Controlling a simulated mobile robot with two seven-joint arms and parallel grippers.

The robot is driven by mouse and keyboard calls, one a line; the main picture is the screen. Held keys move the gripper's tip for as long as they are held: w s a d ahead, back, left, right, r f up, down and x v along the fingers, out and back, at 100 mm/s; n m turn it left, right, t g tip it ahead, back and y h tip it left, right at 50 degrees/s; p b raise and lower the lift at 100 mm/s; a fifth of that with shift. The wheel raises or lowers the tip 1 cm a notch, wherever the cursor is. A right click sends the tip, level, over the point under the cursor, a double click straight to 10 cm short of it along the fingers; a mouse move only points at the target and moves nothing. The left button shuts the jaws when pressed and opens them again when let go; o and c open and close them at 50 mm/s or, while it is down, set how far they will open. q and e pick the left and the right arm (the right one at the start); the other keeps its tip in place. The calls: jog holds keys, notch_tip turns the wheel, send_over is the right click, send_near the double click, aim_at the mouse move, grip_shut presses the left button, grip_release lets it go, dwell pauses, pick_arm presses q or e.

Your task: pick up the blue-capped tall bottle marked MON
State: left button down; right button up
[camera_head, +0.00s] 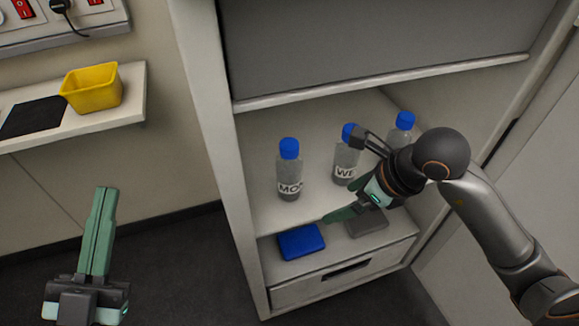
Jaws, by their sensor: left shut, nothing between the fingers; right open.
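The tall bottle marked MON (289,172) has a blue cap and stands upright on the cabinet shelf, left of the other bottles. The last letter of its label is only partly visible. My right gripper (341,177) is open to the right of this bottle, with its fingers apart near the bottle marked WE (345,160). I cannot tell whether it touches the WE bottle. My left gripper (104,190) is shut and empty, low at the left, in front of the cabinet and well away from the bottles.
A third blue-capped bottle (403,125) stands at the right, partly hidden by my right arm. A blue box (301,242) and a grey box (366,222) lie below the bottle shelf. A yellow bin (92,88) sits on a wall shelf (126,108). The cabinet's left side panel (218,130) borders the opening.

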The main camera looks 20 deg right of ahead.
aim_at(300, 168)
jog(key=w+a, duration=0.2)
jog(key=w, duration=0.1)
jog(key=w+a, duration=0.1)
jog(key=w, duration=0.1)
jog(key=shift+a, duration=0.3)
jog(key=shift+w+a, duration=0.25)
jog(key=shift+w, duration=0.2)
jog(key=w+a, duration=0.2)
jog(key=w, duration=0.1)
jog(key=shift+w+a, duration=0.15)
jog(key=shift+a, duration=0.15)
jog(key=shift+w+a+f+b, duration=0.25)
jog(key=shift+w+f+b, duration=0.1)
jog(key=shift+f+b, duration=0.15)
jog(key=shift+f, duration=0.1)
pick_arm(q)
jog(key=s+r+m+h, duration=0.2)
jog(key=r+h, duration=0.1)
jog(key=shift+s+d+r+m+h, duration=0.2)
jog(key=shift+s+r+m+h, duration=0.05)
jog(key=shift+s+m+h, duration=0.1)
jog(key=shift+f, duration=0.1)
pick_arm(e)
grip_shut()
